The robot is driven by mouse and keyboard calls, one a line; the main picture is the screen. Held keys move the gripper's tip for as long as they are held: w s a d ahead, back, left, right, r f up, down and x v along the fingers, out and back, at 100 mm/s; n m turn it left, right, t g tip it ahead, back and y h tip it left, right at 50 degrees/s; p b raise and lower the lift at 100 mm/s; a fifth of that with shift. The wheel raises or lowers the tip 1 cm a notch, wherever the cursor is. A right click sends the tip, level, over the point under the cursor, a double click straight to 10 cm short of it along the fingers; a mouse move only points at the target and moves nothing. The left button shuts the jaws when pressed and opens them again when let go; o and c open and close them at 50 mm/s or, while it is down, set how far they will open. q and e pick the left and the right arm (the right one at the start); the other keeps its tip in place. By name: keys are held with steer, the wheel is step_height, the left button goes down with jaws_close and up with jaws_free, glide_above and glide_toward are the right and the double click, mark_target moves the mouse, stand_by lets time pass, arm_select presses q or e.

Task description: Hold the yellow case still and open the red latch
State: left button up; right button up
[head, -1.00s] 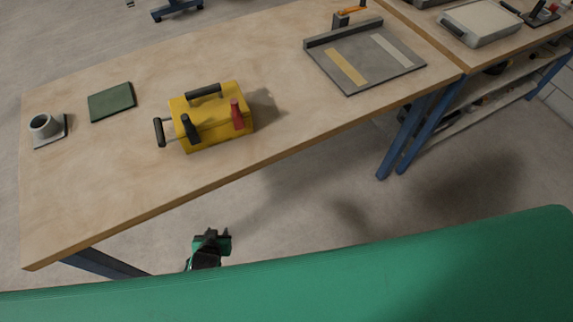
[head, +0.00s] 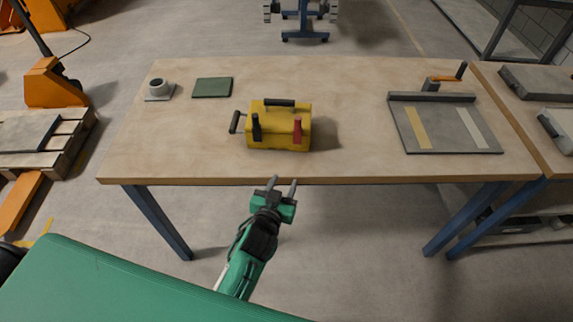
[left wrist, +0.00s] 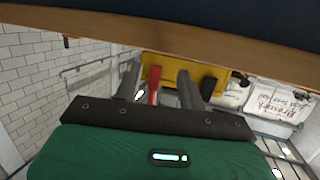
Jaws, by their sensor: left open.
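The yellow case (head: 278,141) stands upright on the wooden table near its front edge. Its front carries a red latch (head: 298,131) on the right and a black latch (head: 256,129) on the left. A black handle (head: 280,102) is on top and another (head: 234,122) is at its left side. My left gripper (head: 283,185) is open and empty at the table's front edge, below and in front of the case, apart from it. In the left wrist view the yellow case (left wrist: 213,69) and red latch (left wrist: 154,84) show beyond the open fingers (left wrist: 160,68). My right gripper is out of view.
The wooden table (head: 350,165) is clear around the case. A grey cup-like fixture (head: 159,91) and a green pad (head: 212,87) lie at back left. A grey board with strips (head: 443,128) lies at right. An orange pallet jack (head: 52,85) stands left.

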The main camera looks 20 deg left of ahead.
arm_select(q)
steer(key=t, duration=0.2)
glide_toward(297, 129)
steer(key=shift+n+y, duration=0.3)
steer(key=w+p, duration=0.1)
steer(key=w, duration=0.4)
steer(key=w+p, duration=0.1)
steer(key=w, duration=0.3)
steer(key=shift+w+d+r+p, duration=0.1)
steer(key=shift+w+d+p, duration=0.05)
steer(key=shift+w+p, duration=0.25)
steer(key=shift+w, duration=0.6)
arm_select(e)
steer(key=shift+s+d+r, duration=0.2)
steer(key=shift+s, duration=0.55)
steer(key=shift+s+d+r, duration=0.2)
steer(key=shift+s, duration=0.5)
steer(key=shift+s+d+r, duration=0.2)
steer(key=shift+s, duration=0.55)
arm_select(q)
steer(key=shift+c, duration=0.2)
jaws_close()
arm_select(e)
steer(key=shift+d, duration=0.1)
